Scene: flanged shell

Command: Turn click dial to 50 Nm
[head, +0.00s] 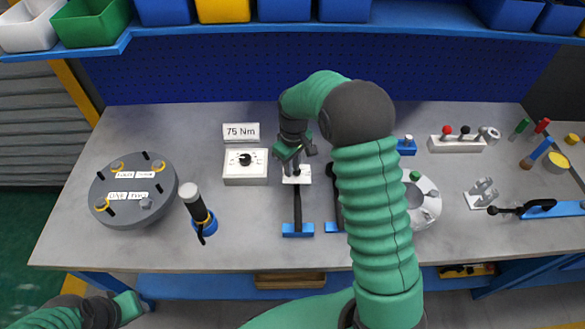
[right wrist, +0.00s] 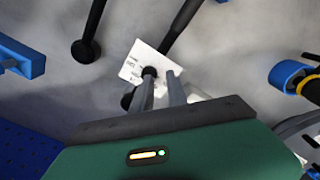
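A white box with a black dial (head: 245,160) and scale marks around it sits on the bench. A sign reading 75 Nm (head: 240,132) stands behind it. A black-handled wrench (head: 297,205) lies right of the box, with a small white plate (head: 303,174) at its far end. My right gripper (head: 297,167) is over this plate, right of the dial box. In the right wrist view its two fingers are apart, with the plate (right wrist: 134,68) and a black knob (right wrist: 150,72) near the left fingertip; contact is unclear. My left gripper (head: 130,305) is low at the left, its fingers unclear.
A grey round flanged shell (head: 133,205) with bolts and labels stands at the left. A black tool with a white top (head: 195,203) stands in a blue holder beside it. My right arm hides part of the bench's middle. Blue clamps and fixtures lie at the right.

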